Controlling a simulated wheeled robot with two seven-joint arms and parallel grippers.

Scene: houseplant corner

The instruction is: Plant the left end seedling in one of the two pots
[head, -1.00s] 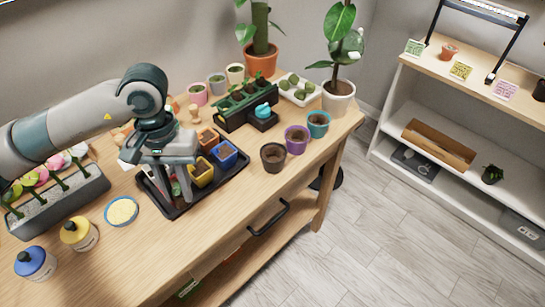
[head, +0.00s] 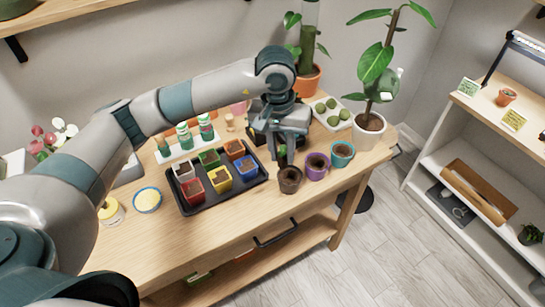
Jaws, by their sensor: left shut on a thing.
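My left gripper (head: 284,158) points down at the far side of a dark brown pot (head: 289,181). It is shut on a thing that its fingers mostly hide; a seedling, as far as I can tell. I cannot tell whether it touches the pot. A purple pot (head: 317,166) and a teal pot (head: 342,153) stand in a row to the right of the brown one. The dark seedling planter (head: 256,106) is behind the gripper and largely covered by it, so its left end cannot be seen. My right gripper is out of view.
A black tray (head: 206,207) with several coloured square pots lies left of the gripper. A white tray (head: 329,122) with green balls and a large plant in a white pot (head: 369,131) stand behind. A blue dish (head: 147,201) is at left. The front table strip is clear.

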